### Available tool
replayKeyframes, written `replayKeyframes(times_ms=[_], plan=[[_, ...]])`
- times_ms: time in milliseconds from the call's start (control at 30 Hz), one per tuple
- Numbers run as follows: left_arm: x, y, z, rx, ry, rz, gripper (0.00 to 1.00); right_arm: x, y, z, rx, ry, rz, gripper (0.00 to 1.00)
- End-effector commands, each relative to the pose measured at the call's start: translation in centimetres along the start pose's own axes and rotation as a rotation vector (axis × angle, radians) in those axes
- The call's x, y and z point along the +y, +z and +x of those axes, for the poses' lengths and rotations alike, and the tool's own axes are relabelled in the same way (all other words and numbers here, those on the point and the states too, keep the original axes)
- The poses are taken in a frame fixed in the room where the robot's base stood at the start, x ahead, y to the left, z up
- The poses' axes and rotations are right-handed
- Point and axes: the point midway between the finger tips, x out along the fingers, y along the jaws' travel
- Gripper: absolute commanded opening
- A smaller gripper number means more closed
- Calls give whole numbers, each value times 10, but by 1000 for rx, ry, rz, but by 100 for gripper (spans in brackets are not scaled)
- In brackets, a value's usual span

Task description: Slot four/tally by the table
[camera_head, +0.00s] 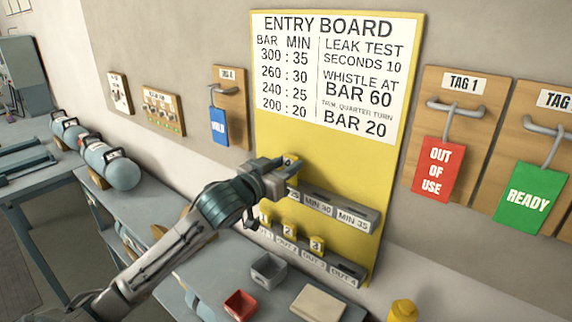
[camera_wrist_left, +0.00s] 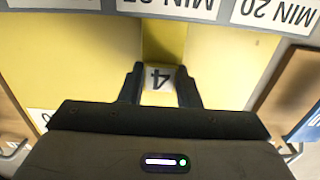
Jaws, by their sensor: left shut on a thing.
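My left gripper (camera_head: 284,166) is shut on a yellow tally marked 4 (camera_head: 291,159), held in front of the yellow entry board (camera_head: 285,128). In the left wrist view the tally (camera_wrist_left: 160,77) sits between the two fingertips (camera_wrist_left: 160,88), its number upside down. The upper rack with MIN labels (camera_head: 335,209) is close below the gripper; the arm hides its left end. In the wrist view a MIN 20 label (camera_wrist_left: 277,12) is at the upper right. The lower OUT rack (camera_head: 314,262) holds tallies 1 (camera_head: 265,215), 2 (camera_head: 289,229) and 3 (camera_head: 316,244); OUT 4 is empty. My right gripper is out of view.
The board's table pairs bar 300 with 35, 260 with 30, 240 with 25 and 200 with 20. A red tray (camera_head: 240,304), grey tray (camera_head: 268,270) and beige block (camera_head: 318,303) lie below. Red (camera_head: 438,170) and green (camera_head: 529,199) tags hang at the right.

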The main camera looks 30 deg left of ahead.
Motion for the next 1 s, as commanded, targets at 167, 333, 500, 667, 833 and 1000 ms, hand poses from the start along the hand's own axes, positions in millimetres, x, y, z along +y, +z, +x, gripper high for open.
replayKeyframes(times_ms=[167,333,500,667,833,1000], plan=[[0,6,0,0,0,0,8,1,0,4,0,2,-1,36],[0,10,0,0,0,0,8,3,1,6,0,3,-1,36],[0,14,0,1,0,0,8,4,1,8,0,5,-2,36],[0,18,0,0,0,0,8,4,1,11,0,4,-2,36],[0,22,0,0,0,0,8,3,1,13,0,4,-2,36],[0,26,0,0,0,0,32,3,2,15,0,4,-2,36]])
